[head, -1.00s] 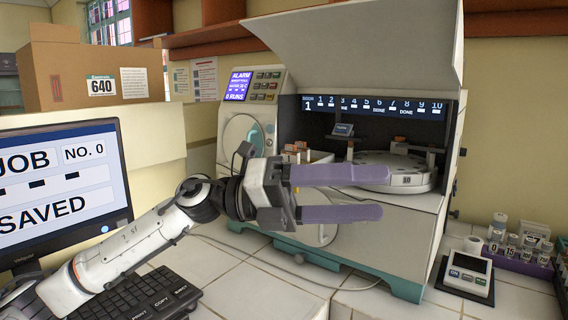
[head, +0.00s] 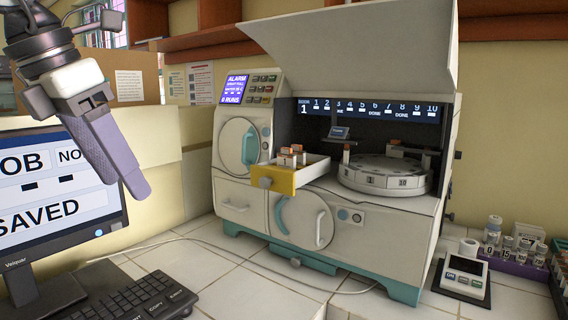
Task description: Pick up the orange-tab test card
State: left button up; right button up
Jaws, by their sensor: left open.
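Several small cards or cartridges with orange tops (head: 290,154) stand in a pulled-out drawer (head: 279,180) with a yellow front, in the middle of the head view. They are small and crowded, so I cannot single out one orange-tab test card. My left gripper (head: 134,188) is at the upper left, in front of the monitor, with its purple fingers pointing down. It is open, with nothing seen between the fingers, which overlap from this side. It is well to the left of the drawer and apart from it. My right gripper is not in view.
The white incubator (head: 232,195) has its lid (head: 360,50) raised over a round carousel (head: 385,172). A monitor (head: 60,200) and keyboard (head: 140,300) are at the left. A small device (head: 465,270) and a purple vial rack (head: 515,265) are at the right. The tiled counter in front is mostly clear.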

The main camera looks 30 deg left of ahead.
aim_at(285, 158)
jog(key=i, duration=0.95)
